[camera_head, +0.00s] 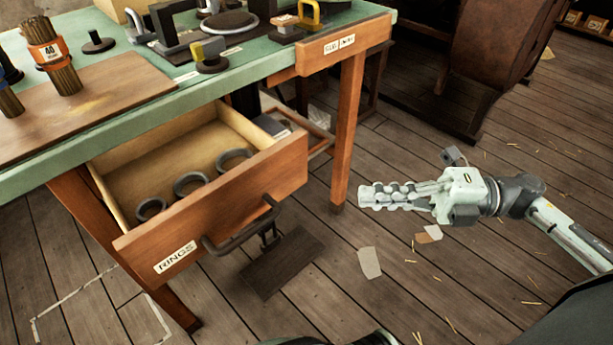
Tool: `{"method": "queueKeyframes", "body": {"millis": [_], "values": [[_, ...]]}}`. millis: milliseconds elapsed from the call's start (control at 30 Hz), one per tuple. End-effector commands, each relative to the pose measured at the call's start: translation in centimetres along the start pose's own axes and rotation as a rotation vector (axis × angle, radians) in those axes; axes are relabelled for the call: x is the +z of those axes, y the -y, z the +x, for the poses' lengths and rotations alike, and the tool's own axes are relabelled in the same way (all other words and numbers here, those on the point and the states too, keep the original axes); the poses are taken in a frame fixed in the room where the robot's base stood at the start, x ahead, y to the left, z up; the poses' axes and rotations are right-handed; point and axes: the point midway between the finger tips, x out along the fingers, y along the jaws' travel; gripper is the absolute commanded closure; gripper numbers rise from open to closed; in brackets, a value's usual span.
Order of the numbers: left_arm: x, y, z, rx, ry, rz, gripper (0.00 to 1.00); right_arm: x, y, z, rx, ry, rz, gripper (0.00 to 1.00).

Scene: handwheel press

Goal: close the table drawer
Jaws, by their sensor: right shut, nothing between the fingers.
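The table drawer (215,210) stands pulled out from under the green-topped table (240,67). Its front carries a label reading RINGS (176,257) and a dark bar handle (243,228). Several dark rings lie inside, one of them near the drawer's middle (191,184). My right gripper (366,196) is shut and empty, to the right of the drawer and apart from it, with its fingers pointing left toward the drawer front. My left gripper is not in view.
A second drawer (342,45) at the table's right end looks shut. A table leg (347,130) stands between it and the floor. Tools and a wooden board (80,105) lie on the tabletop.

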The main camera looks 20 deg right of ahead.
Motion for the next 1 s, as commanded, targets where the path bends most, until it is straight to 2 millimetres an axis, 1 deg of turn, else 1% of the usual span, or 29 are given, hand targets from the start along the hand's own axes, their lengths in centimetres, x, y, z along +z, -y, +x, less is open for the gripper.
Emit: {"method": "queueKeyframes", "body": {"millis": [33,100,333,400,500,633,767,1000], "values": [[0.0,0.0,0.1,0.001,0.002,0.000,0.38,0.0,-0.2,1.1,0.003,-0.002,-0.002,1.00],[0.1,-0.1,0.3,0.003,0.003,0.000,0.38,0.0,-0.3,2.6,0.004,-0.003,-0.002,1.00],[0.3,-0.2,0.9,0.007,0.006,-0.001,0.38,0.1,-0.3,7.6,0.005,0.000,-0.002,1.00],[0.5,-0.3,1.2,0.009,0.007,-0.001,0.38,1.0,-0.2,8.4,0.004,0.004,-0.003,1.00],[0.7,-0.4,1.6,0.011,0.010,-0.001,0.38,1.9,-0.2,9.3,0.004,0.003,-0.001,1.00],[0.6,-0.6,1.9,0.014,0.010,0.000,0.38,2.7,-0.1,10.0,0.003,0.004,0.000,1.00],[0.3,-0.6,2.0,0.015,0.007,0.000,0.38,2.9,-0.1,10.3,0.002,0.003,0.002,1.00],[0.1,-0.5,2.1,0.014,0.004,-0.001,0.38,3.0,0.0,10.3,0.002,0.003,0.002,1.00]]}}
